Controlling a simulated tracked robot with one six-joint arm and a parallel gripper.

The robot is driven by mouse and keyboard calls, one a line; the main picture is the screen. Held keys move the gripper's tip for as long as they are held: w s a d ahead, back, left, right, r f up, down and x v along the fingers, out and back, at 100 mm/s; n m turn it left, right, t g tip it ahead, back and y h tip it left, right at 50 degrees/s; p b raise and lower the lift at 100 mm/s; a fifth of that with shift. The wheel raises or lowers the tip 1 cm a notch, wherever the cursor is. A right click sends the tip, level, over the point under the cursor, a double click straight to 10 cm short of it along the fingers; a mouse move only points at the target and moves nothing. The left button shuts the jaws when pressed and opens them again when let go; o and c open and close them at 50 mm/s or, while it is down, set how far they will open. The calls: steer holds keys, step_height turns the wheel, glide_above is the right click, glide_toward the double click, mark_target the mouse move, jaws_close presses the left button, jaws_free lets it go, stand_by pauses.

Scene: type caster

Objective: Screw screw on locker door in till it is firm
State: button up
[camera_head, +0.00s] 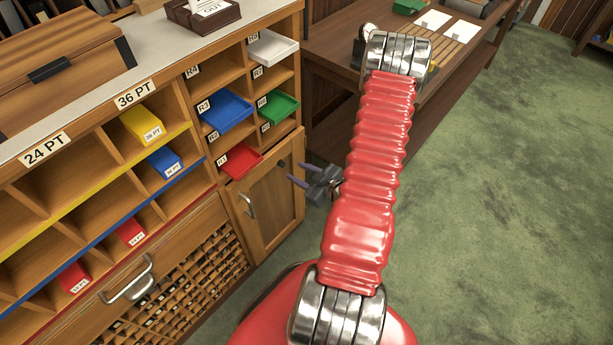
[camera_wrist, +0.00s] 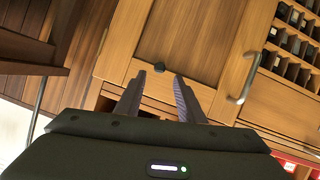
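The locker door (camera_head: 268,208) is a wooden panel door with a metal handle at the right of the bank of bins. It fills the upper middle of the wrist view (camera_wrist: 195,40). A small dark screw head (camera_head: 282,163) shows near the door's top right corner. In the wrist view the dark screw (camera_wrist: 159,67) lies just beyond and between my fingertips. My gripper (camera_head: 298,174) is open and empty, pointing at the door. In the wrist view its two fingers (camera_wrist: 158,80) stand apart. How deep the screw sits is not clear.
The door handle (camera_head: 246,205) stands out left of the screw. Pulled-out red (camera_head: 240,159), blue (camera_head: 227,110) and green (camera_head: 279,106) bins jut above the door. A wooden bench (camera_head: 325,60) stands behind my arm. The green floor at right is clear.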

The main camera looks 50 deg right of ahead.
mark_target(284, 165)
steer(key=shift+x, duration=3.35)
steer(key=shift+a, duration=0.1)
steer(key=shift+c, duration=0.3)
jaws_close()
